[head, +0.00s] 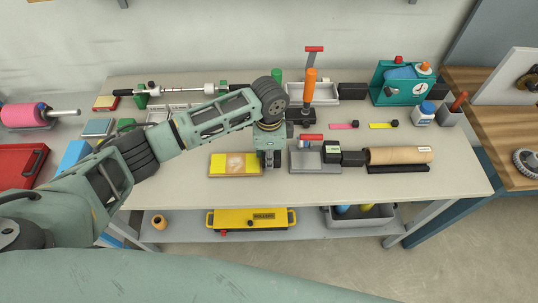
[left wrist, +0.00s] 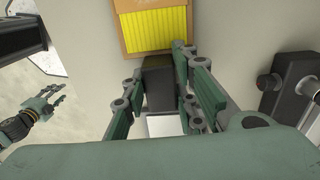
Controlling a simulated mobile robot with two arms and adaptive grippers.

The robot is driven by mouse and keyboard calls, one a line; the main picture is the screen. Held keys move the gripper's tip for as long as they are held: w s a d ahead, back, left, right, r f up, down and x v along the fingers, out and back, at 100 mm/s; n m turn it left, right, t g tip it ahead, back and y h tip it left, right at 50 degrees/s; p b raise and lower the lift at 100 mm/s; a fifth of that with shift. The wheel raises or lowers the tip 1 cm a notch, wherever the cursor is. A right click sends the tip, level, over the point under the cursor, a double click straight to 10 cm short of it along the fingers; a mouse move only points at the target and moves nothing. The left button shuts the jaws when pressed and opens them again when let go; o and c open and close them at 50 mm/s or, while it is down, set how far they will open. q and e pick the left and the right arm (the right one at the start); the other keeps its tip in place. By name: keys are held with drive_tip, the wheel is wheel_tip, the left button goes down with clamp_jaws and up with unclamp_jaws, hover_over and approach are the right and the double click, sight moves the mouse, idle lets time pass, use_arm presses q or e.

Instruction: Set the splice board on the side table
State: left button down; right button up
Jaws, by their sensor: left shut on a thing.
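The splice board (head: 222,164), a flat wood-edged board with yellow ends and a pale middle, is at the front middle of the workbench. Its yellow striped end shows at the top of the left wrist view (left wrist: 152,28). My left gripper (head: 270,160) is at the board's right end, pointing down. In the left wrist view its fingers (left wrist: 158,95) are shut on the dark block at that end. I cannot tell whether the board touches the bench. My right gripper (left wrist: 50,105) shows only in the left wrist view, with fingers apart and empty. A wooden-topped side table (head: 490,120) stands at the right.
The workbench (head: 220,190) is bare along its front edge. A grey plate fixture (head: 310,160) and a brown roll (head: 400,155) lie right of my left gripper. A gear (head: 528,162) and a light panel stand on the side table; its near left part is clear.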

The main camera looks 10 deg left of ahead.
use_arm(q)
drive_tip(key=c, duration=1.4)
unclamp_jaws()
wheel_tip(320, 180, up, 12)
drive_tip(key=b, duration=0.1)
